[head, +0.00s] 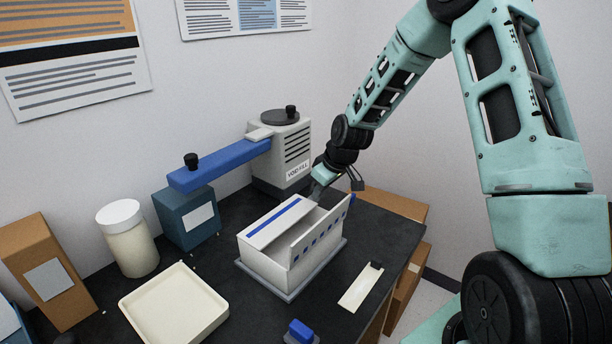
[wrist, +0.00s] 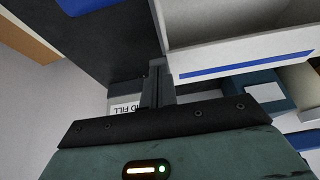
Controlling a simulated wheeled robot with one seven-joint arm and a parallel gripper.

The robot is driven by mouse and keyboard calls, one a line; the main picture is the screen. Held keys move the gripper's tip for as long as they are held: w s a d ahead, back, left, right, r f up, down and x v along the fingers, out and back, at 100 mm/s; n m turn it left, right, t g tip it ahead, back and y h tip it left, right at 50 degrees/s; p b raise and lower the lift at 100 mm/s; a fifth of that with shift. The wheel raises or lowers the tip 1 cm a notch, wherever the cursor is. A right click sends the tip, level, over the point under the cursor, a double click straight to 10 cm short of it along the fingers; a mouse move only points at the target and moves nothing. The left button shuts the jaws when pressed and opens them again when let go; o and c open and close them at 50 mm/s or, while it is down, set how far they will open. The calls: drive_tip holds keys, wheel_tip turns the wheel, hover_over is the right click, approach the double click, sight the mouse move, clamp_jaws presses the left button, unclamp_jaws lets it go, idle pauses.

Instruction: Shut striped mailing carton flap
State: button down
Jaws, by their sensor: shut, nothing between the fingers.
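The white mailing carton (head: 265,262) stands on a grey base plate on the dark table. One flap with a solid blue stripe (head: 277,222) lies about flat over the left part of its top. The other flap, with blue dashes (head: 318,240), stands up steeply along the right side, leaving a gap between them. My gripper (head: 317,190) is shut and empty at the far end of the carton. In the wrist view its fingers (wrist: 158,85) are close beside the carton's corner, next to the blue-striped panel (wrist: 245,62); I cannot tell if they touch.
A grey void-fill machine (head: 281,150) with a blue arm stands behind the carton. A teal box (head: 188,222), a white-lidded jar (head: 130,240) and a cream tray (head: 175,308) are to the left. A cream plate (head: 360,288) lies to the right, and a blue-topped item (head: 299,331) is in front.

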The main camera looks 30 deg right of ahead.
drive_tip(key=shift+w, duration=0.15)
drive_tip(key=shift+w+a+r, duration=0.2)
drive_tip(key=shift+w+r, duration=0.05)
drive_tip(key=shift+w, duration=0.35)
drive_tip(key=shift+r+p, duration=0.45)
drive_tip(key=shift+p, duration=0.2)
wheel_tip(320, 180, up, 4)
drive_tip(key=p, duration=0.3)
drive_tip(key=s+d+r+b, duration=0.2)
drive_tip(key=s+r, duration=0.4)
drive_tip(key=shift+s+d, duration=0.2)
drive_tip(key=shift+s, duration=0.2)
